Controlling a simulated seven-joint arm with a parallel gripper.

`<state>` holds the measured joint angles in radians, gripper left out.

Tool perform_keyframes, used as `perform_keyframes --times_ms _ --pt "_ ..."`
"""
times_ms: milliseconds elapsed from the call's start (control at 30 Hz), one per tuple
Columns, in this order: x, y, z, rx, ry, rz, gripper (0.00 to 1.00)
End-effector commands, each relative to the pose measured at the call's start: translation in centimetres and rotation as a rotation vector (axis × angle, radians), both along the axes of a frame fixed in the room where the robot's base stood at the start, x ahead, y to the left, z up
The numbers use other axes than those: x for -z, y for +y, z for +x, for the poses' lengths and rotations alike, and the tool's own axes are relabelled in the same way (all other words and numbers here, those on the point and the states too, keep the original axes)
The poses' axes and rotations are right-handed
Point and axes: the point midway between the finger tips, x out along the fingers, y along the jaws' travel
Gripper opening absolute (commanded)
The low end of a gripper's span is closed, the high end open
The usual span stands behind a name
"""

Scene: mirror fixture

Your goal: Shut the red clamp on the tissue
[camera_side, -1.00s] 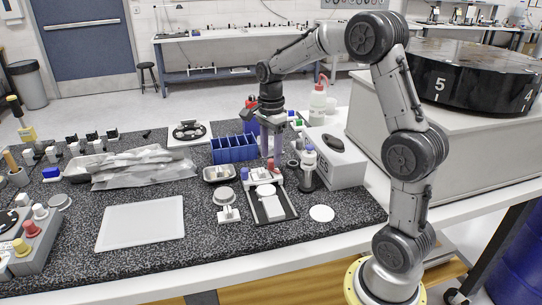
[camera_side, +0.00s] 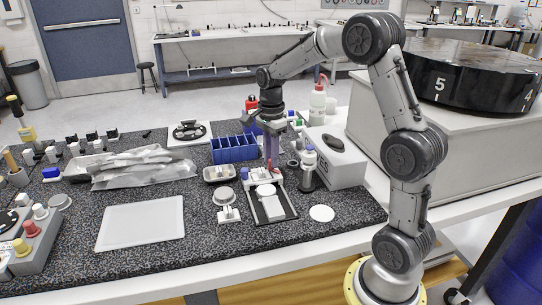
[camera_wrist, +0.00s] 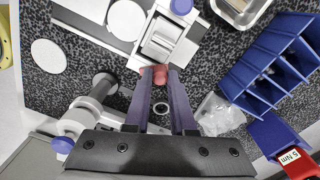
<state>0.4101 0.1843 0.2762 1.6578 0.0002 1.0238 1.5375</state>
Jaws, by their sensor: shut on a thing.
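The red clamp (camera_wrist: 160,73) is a small reddish knob at the edge of the mirror fixture (camera_wrist: 181,52), seen in the wrist view between my fingertips. My gripper (camera_wrist: 161,76) has its two purple fingers shut on it. In the side view my gripper (camera_side: 271,163) points down at the back of the fixture (camera_side: 288,207), and the fingers mostly hide the clamp. A white block and a white disc (camera_wrist: 126,20) lie on the fixture. I cannot tell the tissue apart from the white parts.
A blue divided bin (camera_side: 234,149) stands left of my gripper. A small metal tray (camera_side: 220,174) is at the left.

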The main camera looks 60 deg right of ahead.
Motion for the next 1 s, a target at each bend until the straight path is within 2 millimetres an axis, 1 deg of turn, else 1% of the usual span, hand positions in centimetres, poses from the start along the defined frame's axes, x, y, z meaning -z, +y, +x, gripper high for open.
perform_keyframes --times_ms 67,300,400,733,767,800,900,1000 --pt "-0.06 0.05 0.01 -0.020 -0.001 0.000 0.00" --pt "-0.12 0.51 0.03 -0.200 -0.002 -0.002 0.00" --pt "-0.11 0.62 0.03 -0.249 -0.002 -0.002 0.00" --pt "-0.14 0.63 0.04 -0.263 -0.003 -0.001 0.00" --pt "-0.14 0.63 0.04 -0.262 -0.003 -0.002 0.28" --pt "-0.14 0.63 0.04 -0.262 -0.003 -0.002 0.35" --pt "-0.11 0.63 0.03 -0.262 -0.002 -0.001 0.53" --pt "-0.08 0.63 0.01 -0.262 -0.002 -0.001 0.53"
